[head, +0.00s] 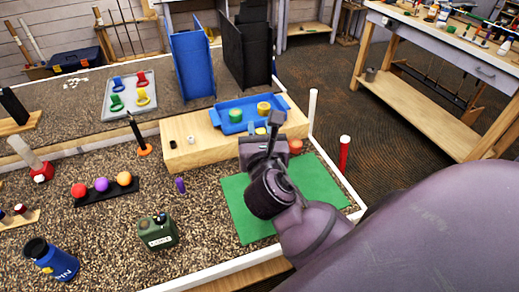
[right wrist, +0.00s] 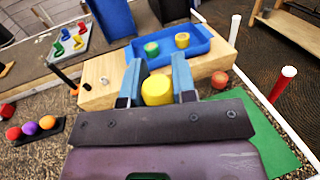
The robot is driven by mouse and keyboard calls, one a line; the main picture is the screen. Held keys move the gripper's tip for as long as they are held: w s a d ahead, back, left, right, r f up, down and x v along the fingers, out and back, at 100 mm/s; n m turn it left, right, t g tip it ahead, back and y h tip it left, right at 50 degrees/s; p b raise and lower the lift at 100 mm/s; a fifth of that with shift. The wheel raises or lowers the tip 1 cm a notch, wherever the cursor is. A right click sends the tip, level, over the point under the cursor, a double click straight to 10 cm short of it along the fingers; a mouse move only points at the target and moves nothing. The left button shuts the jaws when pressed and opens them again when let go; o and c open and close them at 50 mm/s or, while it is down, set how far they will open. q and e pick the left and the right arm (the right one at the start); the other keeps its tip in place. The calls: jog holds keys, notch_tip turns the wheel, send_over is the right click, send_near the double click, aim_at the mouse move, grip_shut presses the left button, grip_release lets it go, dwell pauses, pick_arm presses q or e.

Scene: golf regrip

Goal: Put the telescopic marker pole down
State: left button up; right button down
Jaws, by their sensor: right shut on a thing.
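My right gripper (head: 262,136) is above the wooden block near the green mat. In the right wrist view its two blue-grey fingers (right wrist: 157,85) are closed on the sides of a short yellow cylinder (right wrist: 157,91). This seems to be the telescopic marker pole seen nearly end-on; its lower part is hidden behind the gripper body. I cannot tell whether it touches anything below. My left gripper is not in view.
A wooden block (head: 190,150) carries a blue tray (head: 284,103) with a green and a yellow cylinder. A white post (head: 312,108) and a red post (head: 344,155) stand at the right edge.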

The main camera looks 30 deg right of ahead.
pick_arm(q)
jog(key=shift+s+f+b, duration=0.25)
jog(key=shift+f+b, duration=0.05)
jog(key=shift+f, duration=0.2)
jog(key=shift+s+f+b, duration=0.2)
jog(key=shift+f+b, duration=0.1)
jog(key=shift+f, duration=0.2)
pick_arm(e)
notch_tip(320, 180, down, 5)
jog(key=shift+r, duration=0.15)
jog(key=c, duration=0.9)
grip_release()
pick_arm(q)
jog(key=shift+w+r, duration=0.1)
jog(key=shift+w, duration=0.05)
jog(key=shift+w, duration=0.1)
